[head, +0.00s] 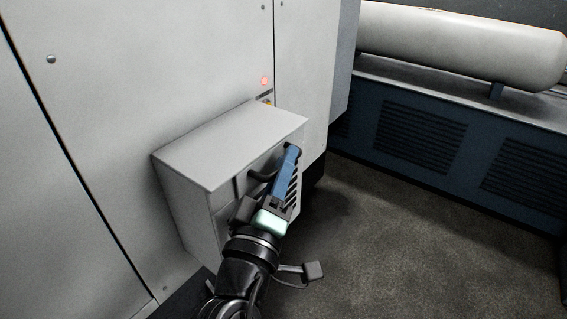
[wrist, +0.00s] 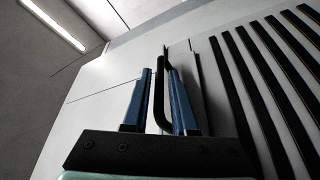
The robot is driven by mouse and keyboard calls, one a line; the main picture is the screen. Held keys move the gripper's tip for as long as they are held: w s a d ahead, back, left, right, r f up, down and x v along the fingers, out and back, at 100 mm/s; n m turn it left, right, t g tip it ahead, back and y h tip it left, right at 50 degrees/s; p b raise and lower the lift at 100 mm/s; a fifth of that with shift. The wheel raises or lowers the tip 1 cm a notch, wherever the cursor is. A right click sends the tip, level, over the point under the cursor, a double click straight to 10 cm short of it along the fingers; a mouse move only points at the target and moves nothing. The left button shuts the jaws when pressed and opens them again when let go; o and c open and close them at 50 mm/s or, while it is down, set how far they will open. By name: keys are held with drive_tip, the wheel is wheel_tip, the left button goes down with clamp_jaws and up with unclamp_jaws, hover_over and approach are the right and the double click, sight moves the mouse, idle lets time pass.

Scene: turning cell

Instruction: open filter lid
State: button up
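The filter housing is a grey box (head: 235,143) on the wall of a large grey cabinet. Its front has dark slots and a black curved handle (head: 262,175); the handle also shows in the wrist view (wrist: 158,98). My gripper (head: 292,158), with blue fingers, is at this front face. In the wrist view my gripper (wrist: 159,72) has one finger on each side of the handle. A narrow gap shows left of the handle; the right finger lies close to it, and contact cannot be told. The lid looks closed. My gripper hides part of the front in the head view.
A red light (head: 264,81) glows on the cabinet above the box. A blue louvred unit (head: 420,135) carrying a pale tank (head: 460,40) stands at the right. The dark floor (head: 400,245) between is clear.

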clamp_jaws()
idle(1.4)
